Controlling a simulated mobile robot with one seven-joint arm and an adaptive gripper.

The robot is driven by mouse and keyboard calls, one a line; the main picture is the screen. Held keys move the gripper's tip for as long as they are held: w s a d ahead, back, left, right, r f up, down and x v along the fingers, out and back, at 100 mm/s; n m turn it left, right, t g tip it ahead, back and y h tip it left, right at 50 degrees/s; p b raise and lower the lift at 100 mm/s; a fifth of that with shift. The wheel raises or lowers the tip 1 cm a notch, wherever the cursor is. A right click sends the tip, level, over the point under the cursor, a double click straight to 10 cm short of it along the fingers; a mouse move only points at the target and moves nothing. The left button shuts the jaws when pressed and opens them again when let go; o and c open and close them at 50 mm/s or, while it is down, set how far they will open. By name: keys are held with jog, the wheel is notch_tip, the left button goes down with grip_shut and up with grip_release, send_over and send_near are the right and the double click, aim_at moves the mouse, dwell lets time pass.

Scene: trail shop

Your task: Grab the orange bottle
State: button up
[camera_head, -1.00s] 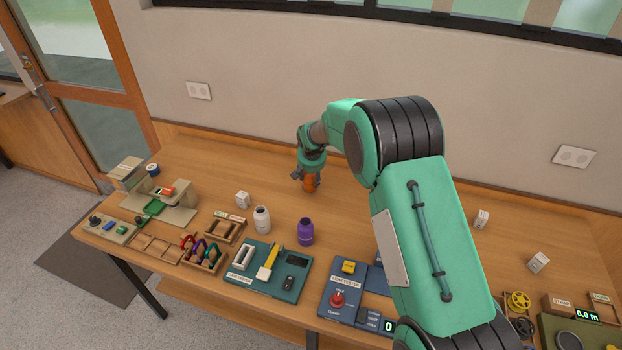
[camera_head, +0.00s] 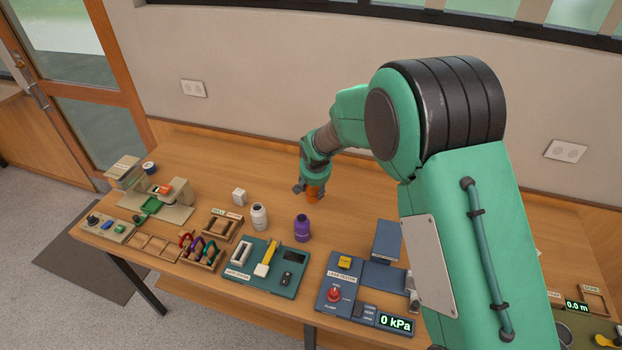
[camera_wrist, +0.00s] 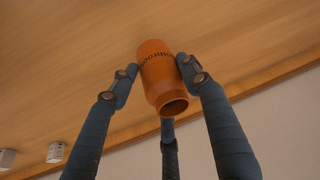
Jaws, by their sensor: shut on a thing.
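The orange bottle (camera_wrist: 158,76) shows in the wrist view between the fingers of my gripper (camera_wrist: 160,74), with dark lettering on its side and its open mouth toward the camera. My gripper is shut on it, with a finger against either side and a third finger below. In the head view my gripper (camera_head: 311,190) is over the back middle of the wooden table, and the orange bottle (camera_head: 314,193) shows below it, partly hidden by the fingers. I cannot tell whether the bottle's base touches the table.
A purple bottle (camera_head: 302,229) and a white bottle (camera_head: 259,217) stand in front of my gripper, with a small white box (camera_head: 239,197) to the left. The table around my gripper is clear.

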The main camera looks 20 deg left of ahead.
aim_at(316, 199)
jog(key=shift+s+d+r, duration=0.1)
jog(key=shift+s+d, duration=0.45)
jog(key=shift+s, duration=0.35)
jog(key=shift+s+d+r, duration=0.1)
jog(key=shift+s+d, duration=0.4)
jog(key=shift+s, duration=0.35)
